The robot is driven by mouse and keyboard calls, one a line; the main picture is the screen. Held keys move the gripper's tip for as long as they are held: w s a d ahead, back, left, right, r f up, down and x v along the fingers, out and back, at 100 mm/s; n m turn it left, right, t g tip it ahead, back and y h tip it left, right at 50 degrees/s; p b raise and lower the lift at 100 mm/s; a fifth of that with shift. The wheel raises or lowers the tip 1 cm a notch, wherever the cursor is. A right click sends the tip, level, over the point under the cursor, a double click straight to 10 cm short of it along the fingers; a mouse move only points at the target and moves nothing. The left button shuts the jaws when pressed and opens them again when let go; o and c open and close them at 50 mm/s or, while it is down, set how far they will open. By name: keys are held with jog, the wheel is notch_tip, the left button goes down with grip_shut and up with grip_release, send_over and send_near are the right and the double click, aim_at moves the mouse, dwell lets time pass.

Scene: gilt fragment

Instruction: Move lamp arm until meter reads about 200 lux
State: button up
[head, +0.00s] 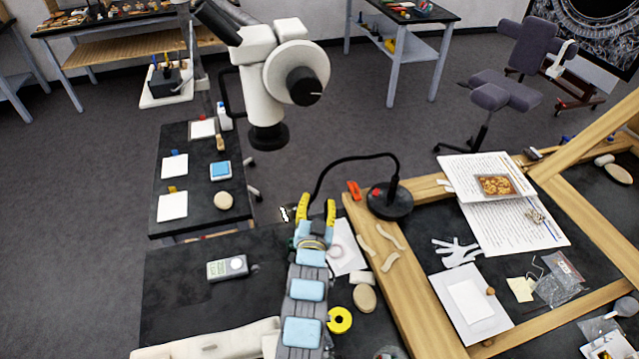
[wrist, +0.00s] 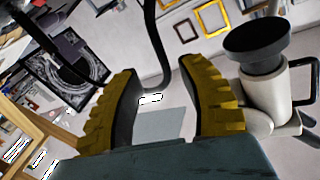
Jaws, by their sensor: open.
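The lamp has a round black base (head: 390,203) with a red button. Its thin black arm (head: 352,157) arches up from the base and bends left and down to my gripper (head: 317,212). My gripper's yellow fingers are open, one on each side of the lower arm. In the wrist view the dark lamp arm (wrist: 152,45) runs down into the gap between the fingers (wrist: 160,100); I cannot tell whether they touch it. The lamp's head is not clear to see. The light meter (head: 228,268), grey with a white round sensor, lies left of my gripper; its reading is too small to read.
A wooden frame (head: 375,270) lies right of my arm, with papers (head: 510,225) beyond it. A yellow tape roll (head: 340,320) and a tan oval pad (head: 364,298) lie close to my arm. A white microscope (head: 265,75) hangs above. The dark tabletop around the meter is mostly clear.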

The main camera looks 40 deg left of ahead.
aim_at(319, 186)
jog(key=shift+x, duration=3.2)
jog(key=shift+r, duration=0.1)
grip_shut()
